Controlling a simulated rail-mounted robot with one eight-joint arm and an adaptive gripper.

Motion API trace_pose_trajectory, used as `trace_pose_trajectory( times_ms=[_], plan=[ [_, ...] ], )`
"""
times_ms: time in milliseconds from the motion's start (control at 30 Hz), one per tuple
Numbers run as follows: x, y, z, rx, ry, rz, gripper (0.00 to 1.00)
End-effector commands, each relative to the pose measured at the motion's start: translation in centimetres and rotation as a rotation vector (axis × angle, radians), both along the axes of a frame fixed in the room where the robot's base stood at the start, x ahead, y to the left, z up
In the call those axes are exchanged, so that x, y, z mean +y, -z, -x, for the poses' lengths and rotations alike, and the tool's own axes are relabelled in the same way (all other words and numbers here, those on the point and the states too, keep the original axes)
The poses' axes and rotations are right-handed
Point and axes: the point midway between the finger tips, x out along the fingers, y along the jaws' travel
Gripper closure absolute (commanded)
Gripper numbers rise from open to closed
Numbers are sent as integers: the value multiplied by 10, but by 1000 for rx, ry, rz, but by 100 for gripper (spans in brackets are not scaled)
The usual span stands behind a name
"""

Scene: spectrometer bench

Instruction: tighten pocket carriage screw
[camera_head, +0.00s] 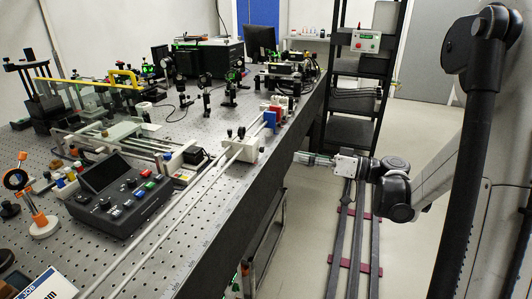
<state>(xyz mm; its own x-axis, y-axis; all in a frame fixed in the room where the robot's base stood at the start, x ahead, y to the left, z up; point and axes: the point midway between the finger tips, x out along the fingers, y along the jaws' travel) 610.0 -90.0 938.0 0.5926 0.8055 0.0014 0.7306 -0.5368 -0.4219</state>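A white carriage block (240,150) with small dark knobs on top sits on two parallel silver rails (160,232) along the bench's right side. The view is too small to tell which knob is the pocket carriage screw. A blue plate (270,121) and a red piece (275,109) stand farther along the same rails. My gripper (297,157) points left, off the bench's right edge, at a distance to the right of the white carriage and touching nothing visible. Its fingers are too small to tell whether they are open or shut.
A control box (117,195) with colored buttons sits left of the rails. Optics posts (206,95) crowd the bench's far half. The bench's dark right side (235,215) drops to the floor. A black shelf rack (352,100) stands behind my arm; floor rails (358,240) run below it.

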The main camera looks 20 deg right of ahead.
Motion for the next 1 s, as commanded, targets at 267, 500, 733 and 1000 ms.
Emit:
trace_pose_trajectory(
  times_ms=[267, 500, 733, 1000],
  plan=[
    [44, 1, -31, 1, -4, 0, 68],
    [75, 1, -54, 1, -3, 0, 68],
    [89, 0, -65, 2, -2, 1, 68],
    [90, 0, -66, 1, 0, 0, 68]
  ],
)
